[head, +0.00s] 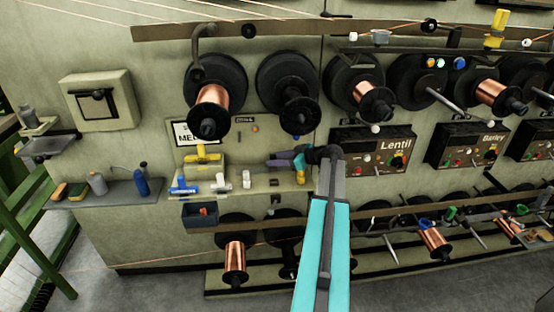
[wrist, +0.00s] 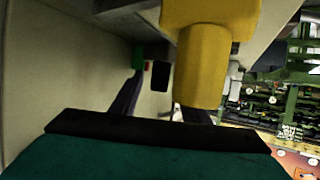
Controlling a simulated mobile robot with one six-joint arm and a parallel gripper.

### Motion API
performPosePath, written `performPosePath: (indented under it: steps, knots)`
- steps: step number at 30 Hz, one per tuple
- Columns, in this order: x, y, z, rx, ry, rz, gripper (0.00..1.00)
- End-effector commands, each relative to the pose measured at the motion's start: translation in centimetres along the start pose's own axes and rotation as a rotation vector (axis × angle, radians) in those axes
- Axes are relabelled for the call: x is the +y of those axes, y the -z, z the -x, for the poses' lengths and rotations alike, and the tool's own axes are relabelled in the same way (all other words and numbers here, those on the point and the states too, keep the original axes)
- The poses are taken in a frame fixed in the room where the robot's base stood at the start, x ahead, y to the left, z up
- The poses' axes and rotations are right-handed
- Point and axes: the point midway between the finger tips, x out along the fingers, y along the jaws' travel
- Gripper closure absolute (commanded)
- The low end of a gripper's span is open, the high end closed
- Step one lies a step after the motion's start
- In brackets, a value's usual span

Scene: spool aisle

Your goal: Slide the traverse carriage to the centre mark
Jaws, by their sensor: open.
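My gripper (head: 272,161) is in front of the panel in the head view, pointing left, its jaws apart and nothing visible between them. A yellow T-shaped piece (head: 202,155) stands on the panel to its left, apart from it; I cannot tell for sure whether this is the traverse carriage. A small yellow piece (head: 300,177) sits just below my gripper. In the wrist view a yellow block with a round stub (wrist: 203,65) is large and close, partly in front of my fingers. I cannot tell which yellow piece it is. I cannot make out a centre mark.
Blue (head: 183,186) and white (head: 246,179) handles stand on the ledge below. A dark bin (head: 207,214) hangs under them. A shelf with bottles (head: 98,190) is at left.

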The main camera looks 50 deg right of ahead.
Motion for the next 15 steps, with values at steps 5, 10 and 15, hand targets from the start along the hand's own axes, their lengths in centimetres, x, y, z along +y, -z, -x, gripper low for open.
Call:
performPosePath:
  steps: [5,10,15]
  knots:
    - [-0.03,0.01,-0.01,0.0,0.001,0.0,0.8]
    - [-0.05,0.02,-0.02,0.0,0.001,0.0,1.0]
    - [-0.08,-0.01,-0.06,0.0,0.002,0.0,1.0]
